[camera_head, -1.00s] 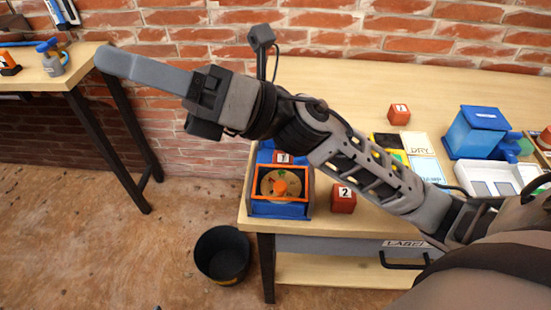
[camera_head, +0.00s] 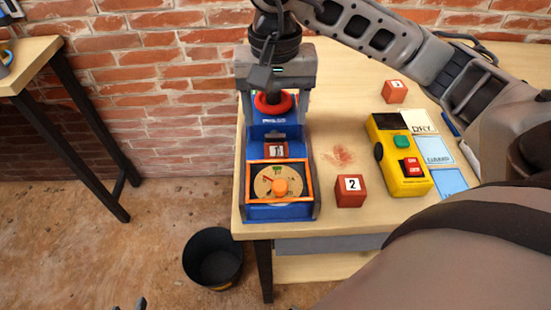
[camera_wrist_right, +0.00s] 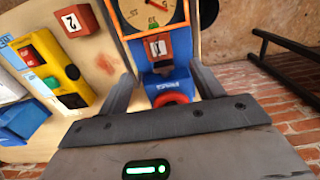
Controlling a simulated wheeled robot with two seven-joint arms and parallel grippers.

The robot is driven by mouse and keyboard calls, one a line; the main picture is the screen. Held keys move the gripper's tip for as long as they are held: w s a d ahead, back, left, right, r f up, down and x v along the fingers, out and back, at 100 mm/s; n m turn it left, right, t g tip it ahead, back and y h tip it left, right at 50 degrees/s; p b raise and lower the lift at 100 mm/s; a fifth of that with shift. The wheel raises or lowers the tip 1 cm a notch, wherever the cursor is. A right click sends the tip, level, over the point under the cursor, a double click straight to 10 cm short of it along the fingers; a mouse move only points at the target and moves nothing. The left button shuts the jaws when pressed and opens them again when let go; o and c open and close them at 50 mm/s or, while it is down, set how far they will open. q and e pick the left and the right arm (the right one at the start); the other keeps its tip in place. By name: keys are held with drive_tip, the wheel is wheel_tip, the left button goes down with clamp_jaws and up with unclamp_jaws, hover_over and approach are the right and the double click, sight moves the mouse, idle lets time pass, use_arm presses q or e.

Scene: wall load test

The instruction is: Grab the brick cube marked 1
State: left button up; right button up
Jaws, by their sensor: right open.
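The brick cube marked 1 (camera_head: 277,150) sits in the blue device (camera_head: 277,212), behind its orange-framed dial (camera_head: 280,183). The cube also shows in the right wrist view (camera_wrist_right: 158,47), its "1" label visible and its lower part hidden by the device. My right gripper (camera_head: 275,90) is over the back end of the device, near a red round part (camera_head: 272,103). In the right wrist view its two fingers (camera_wrist_right: 163,88) are apart with nothing held between them. The cube lies beyond the fingertips, roughly in line with the gap.
A cube marked 2 (camera_head: 350,191) stands right of the device. A yellow box with buttons (camera_head: 402,158) and another red cube (camera_head: 394,92) are farther right. A black bucket (camera_head: 213,257) is on the floor. The brick wall (camera_head: 170,110) is behind.

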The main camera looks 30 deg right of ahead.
sight(277, 151)
wheel_tip(277, 151, down, 5)
drive_tip(key=shift+f, duration=0.2)
drive_tip(key=shift+s+f+p, duration=0.15)
drive_tip(key=shift+f+p, duration=0.1)
drive_tip(key=shift+f, duration=1.15)
drive_tip(key=shift+s+f+p, duration=0.15)
drive_tip(key=shift+f+p, duration=0.05)
drive_tip(key=shift+f, duration=1.15)
drive_tip(key=shift+c, duration=0.3)
drive_tip(key=c, duration=1.1)
drive_tip(key=shift+r, duration=0.1)
